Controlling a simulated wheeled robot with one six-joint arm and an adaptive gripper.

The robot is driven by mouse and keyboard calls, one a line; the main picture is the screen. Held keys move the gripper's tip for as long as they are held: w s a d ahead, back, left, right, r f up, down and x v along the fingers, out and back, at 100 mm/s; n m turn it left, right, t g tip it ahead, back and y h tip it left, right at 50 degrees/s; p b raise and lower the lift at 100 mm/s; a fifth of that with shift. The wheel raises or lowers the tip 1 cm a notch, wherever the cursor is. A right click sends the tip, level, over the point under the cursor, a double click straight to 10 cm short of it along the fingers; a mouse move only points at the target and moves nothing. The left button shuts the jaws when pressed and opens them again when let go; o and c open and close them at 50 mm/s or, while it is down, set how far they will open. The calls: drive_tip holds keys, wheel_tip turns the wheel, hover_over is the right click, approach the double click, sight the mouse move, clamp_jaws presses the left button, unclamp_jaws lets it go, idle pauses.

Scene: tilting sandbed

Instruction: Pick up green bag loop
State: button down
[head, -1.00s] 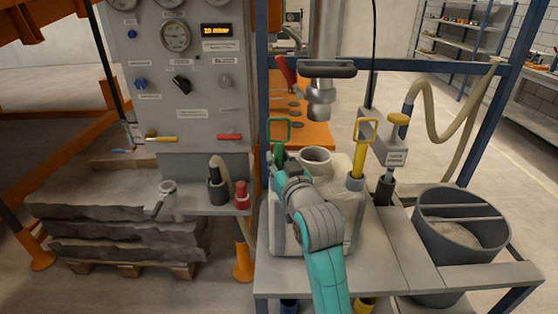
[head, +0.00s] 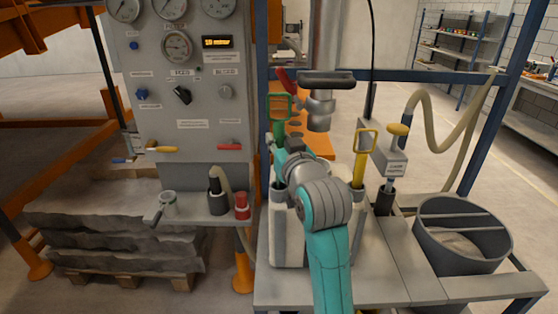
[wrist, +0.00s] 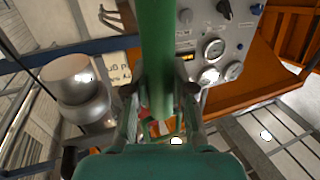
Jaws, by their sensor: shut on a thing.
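The green bag loop (head: 282,106) is a squarish ring on a green stem. It stands upright at the back left of the pale bag or container (head: 288,245) on the grey bench. My gripper (head: 279,146) is shut on the green stem below the ring. In the wrist view the green loop (wrist: 157,45) runs from the top edge down between the fingers of my gripper (wrist: 160,105). The stem's lower end is near a grey cup (head: 277,198); my arm hides part of this area, and I cannot tell whether they touch.
A yellow loop (head: 366,145) stands to the right. A vertical metal pipe (head: 322,100) with a dark handle is close behind my gripper. The gauge panel (head: 185,110) is on the left, blue frame posts surround the bench, and a grey bucket (head: 462,235) is at right.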

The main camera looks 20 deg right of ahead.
wheel_tip(320, 180, up, 20)
drive_tip(key=shift+r, duration=0.1)
idle(0.4)
idle(0.7)
drive_tip(key=s+a+r+n+y, duration=0.25)
drive_tip(key=s+r, duration=0.25)
drive_tip(key=r, duration=0.5)
drive_tip(key=s+a+r+n+y, duration=0.15)
drive_tip(key=s+a+r, duration=0.25)
drive_tip(key=r, duration=0.5)
drive_tip(key=w+d+f+m, duration=0.1)
drive_tip(key=w+d, duration=0.2)
drive_tip(key=w, duration=0.6)
drive_tip(key=shift+g+y, duration=0.3)
drive_tip(key=shift+w+d+f, duration=0.1)
drive_tip(key=shift+w+f, duration=0.05)
idle(0.6)
